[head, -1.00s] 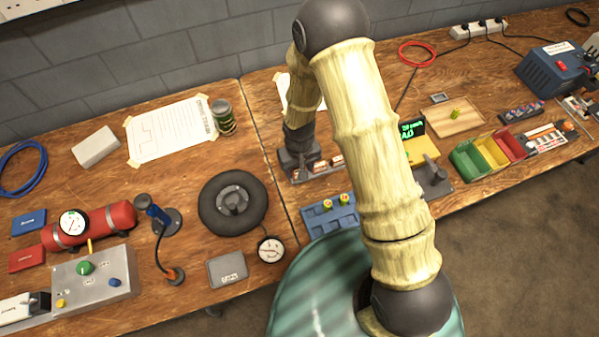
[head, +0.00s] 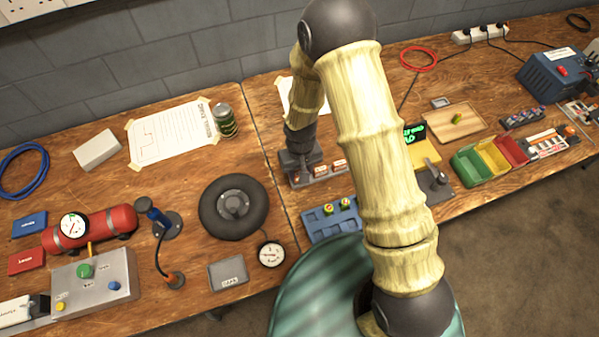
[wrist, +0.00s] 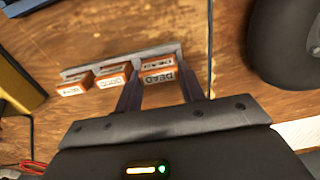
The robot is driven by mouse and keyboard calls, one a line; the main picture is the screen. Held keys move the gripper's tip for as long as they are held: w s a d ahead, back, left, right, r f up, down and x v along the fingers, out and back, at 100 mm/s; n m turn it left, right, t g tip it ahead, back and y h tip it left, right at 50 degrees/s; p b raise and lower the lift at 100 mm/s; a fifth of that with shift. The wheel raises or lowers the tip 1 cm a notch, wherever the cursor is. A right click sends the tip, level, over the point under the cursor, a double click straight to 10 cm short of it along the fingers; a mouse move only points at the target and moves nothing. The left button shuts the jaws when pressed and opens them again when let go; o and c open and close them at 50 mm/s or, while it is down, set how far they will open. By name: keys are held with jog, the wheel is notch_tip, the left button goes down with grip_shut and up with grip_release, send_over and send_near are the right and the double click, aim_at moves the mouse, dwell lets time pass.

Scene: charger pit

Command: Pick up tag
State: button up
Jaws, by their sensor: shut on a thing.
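An orange tag (wrist: 158,77) with a white face reading DEAD stands at one end of a grey rack (wrist: 72,72) in the wrist view. My gripper (wrist: 158,82) has its two fingers on either side of this tag and is shut on it. The tag still appears to be in the rack, in line with the other tags. Two more orange tags, a middle one (wrist: 112,79) and an end one (wrist: 73,88), stand beside it. In the head view my gripper (head: 298,175) is at the left end of the rack, partly hiding the held tag.
A blue tray (head: 320,226) lies just in front of the rack. A black wheel (head: 233,207) lies to its left, and a yellow stand (head: 425,152) to its right. My arm hides part of the bench between.

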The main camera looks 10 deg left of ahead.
notch_tip(320, 180, up, 9)
dwell(0.3)
dwell(0.5)
jog(key=shift+f, duration=0.1)
